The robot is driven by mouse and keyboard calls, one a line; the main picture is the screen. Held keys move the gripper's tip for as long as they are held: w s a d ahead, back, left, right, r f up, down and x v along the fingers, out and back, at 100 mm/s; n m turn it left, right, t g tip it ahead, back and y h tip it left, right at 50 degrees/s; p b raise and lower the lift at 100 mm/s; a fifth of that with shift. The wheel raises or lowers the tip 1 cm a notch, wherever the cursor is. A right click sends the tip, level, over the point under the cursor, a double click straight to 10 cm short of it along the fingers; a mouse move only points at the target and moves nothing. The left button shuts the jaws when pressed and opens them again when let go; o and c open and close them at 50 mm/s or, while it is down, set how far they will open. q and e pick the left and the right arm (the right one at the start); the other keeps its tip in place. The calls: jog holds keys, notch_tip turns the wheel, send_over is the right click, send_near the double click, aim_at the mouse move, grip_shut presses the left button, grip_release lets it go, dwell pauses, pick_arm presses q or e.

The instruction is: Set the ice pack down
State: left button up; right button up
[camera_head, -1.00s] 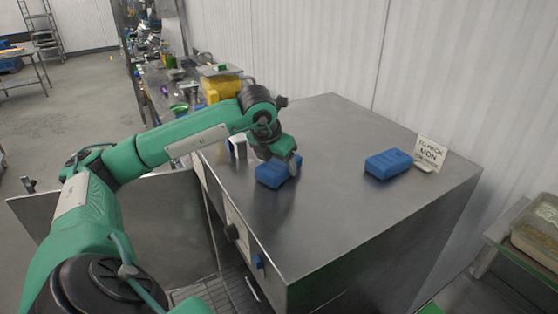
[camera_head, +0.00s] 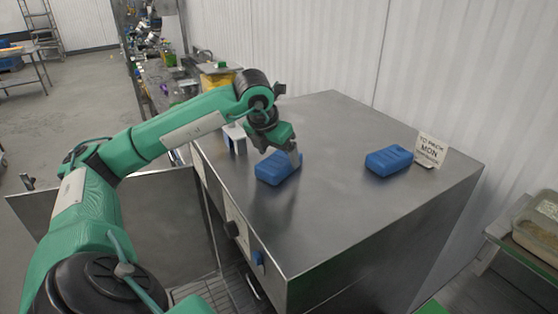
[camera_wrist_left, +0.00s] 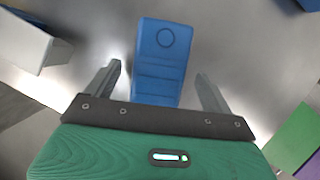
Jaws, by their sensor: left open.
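A blue ice pack (camera_head: 276,168) lies flat on the steel counter top, near its left edge. My left gripper (camera_head: 294,160) is just above and behind it in the head view. In the left wrist view the same ice pack (camera_wrist_left: 160,62) sits ahead, between the two spread fingers (camera_wrist_left: 158,85) of my left gripper, with gaps on both sides. The gripper is open and holds nothing. A second blue ice pack (camera_head: 389,160) lies farther right on the counter, beside a small sign card (camera_head: 431,149) reading MON. My right gripper is out of view.
The steel counter (camera_head: 340,220) is bare in front of and between the packs. A white holder (camera_head: 235,138) stands at its left edge; it also shows in the left wrist view (camera_wrist_left: 25,40). A corrugated wall (camera_head: 450,70) runs behind. A tub (camera_head: 538,222) stands at far right.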

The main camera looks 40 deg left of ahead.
pick_arm(q)
jog(key=b+v, duration=0.1)
jog(key=v, duration=0.8)
jog(key=shift+r, duration=0.2)
jog(key=shift+s, duration=0.1)
